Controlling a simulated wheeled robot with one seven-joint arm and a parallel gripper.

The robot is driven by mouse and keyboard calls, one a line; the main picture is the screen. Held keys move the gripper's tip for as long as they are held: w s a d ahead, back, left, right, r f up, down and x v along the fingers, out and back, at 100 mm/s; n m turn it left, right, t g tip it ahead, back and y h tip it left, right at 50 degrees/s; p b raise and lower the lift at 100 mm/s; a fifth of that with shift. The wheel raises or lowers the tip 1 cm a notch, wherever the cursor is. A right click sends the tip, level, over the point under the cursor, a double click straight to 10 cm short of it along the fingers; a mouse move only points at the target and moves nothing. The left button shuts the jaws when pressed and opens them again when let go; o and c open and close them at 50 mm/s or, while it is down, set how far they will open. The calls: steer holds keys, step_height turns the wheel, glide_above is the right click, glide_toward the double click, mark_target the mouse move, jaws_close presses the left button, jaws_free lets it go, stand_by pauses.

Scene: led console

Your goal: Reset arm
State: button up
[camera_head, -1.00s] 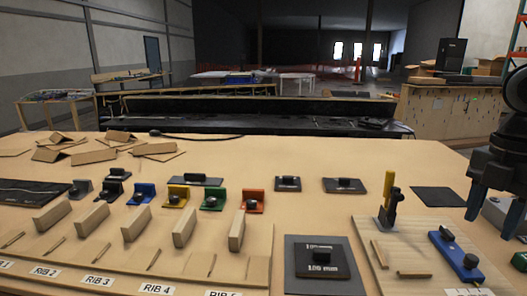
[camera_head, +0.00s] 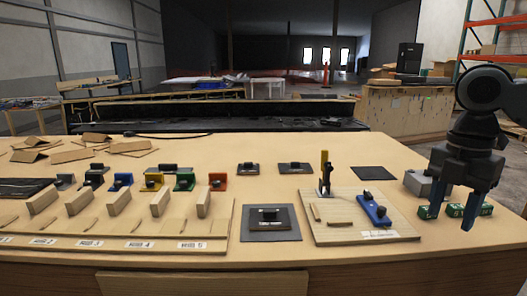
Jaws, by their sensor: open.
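My gripper (camera_head: 452,220) hangs at the right side of the picture, fingers pointing down.
The wooden table (camera_head: 330,258) carries a ribbed board (camera_head: 120,242), coloured brackets such as a red one (camera_head: 218,182), a dark plate (camera_head: 270,224) and a fixture board (camera_head: 350,236) with a blue clamp (camera_head: 374,209). A dark mat (camera_head: 373,173) lies behind. The table's middle front is clear.

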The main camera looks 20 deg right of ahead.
steer(key=w+a+m+t+y, duration=0.3)
steer(key=w+a+t+y, duration=0.15)
steer(key=a, duration=0.65)
steer(key=w+a+m+t+y, duration=0.3)
steer(key=a+m+t, duration=0.15)
steer(key=a, duration=0.75)
steer(key=w+a+m+t+y, duration=0.3)
steer(key=w+a+t, duration=0.15)
steer(key=a, duration=0.65)
steer(key=s+d+f+m+t+h, duration=0.2)
steer(key=s+f+m+h, duration=0.35)
steer(key=s+f, duration=0.4)
steer(key=s+d+f+m+t+h, duration=0.1)
steer(key=s+f+m+h, duration=0.45)
steer(key=s, duration=0.65)
steer(key=s+d, duration=0.4)
steer(key=s, duration=0.6)
steer(key=s+d+n+g, duration=0.1)
steer(key=s+d, duration=0.2)
steer(key=s, duration=0.8)
steer(key=shift+d, duration=0.35)
